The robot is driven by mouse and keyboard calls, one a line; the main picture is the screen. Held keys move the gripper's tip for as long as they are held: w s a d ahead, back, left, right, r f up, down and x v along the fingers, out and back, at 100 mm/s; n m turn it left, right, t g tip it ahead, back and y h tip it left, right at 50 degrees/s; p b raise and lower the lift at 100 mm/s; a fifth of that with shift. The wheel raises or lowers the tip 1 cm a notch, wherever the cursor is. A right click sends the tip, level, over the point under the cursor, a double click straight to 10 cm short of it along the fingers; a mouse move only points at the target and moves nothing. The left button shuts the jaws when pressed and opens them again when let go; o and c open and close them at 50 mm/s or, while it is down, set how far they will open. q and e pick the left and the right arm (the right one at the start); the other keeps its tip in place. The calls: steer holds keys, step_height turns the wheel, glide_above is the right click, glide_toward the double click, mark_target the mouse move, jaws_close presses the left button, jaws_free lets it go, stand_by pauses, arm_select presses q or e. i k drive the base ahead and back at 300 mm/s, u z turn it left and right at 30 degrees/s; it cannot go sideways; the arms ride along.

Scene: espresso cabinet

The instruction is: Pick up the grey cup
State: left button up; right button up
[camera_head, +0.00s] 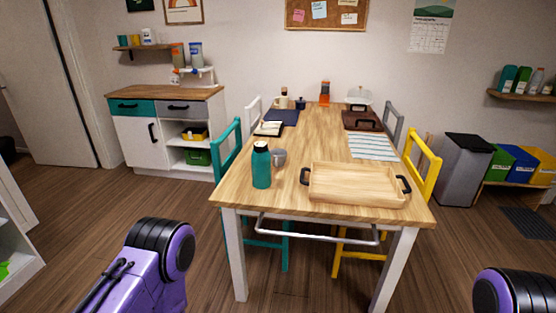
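A small grey cup (279,157) stands on the wooden table (235,188), near its front left part. It is just right of and slightly behind a teal bottle (261,166), and the two look very close together. My arms show only as purple and black links at the bottom left and bottom right. Neither gripper is in the picture, and both arm parts are well in front of the table, apart from the cup.
A wooden tray with black handles (355,194) lies right of the cup. Teal (227,152) and yellow (423,165) chairs flank the table. A striped mat (372,147) lies farther back. Floor is open before the table. A sideboard (140,143) stands at the left wall.

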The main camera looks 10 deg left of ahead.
mark_target(278, 160)
steer(key=u, duration=1.85)
steer(key=i, duration=2)
steer(key=z, duration=3)
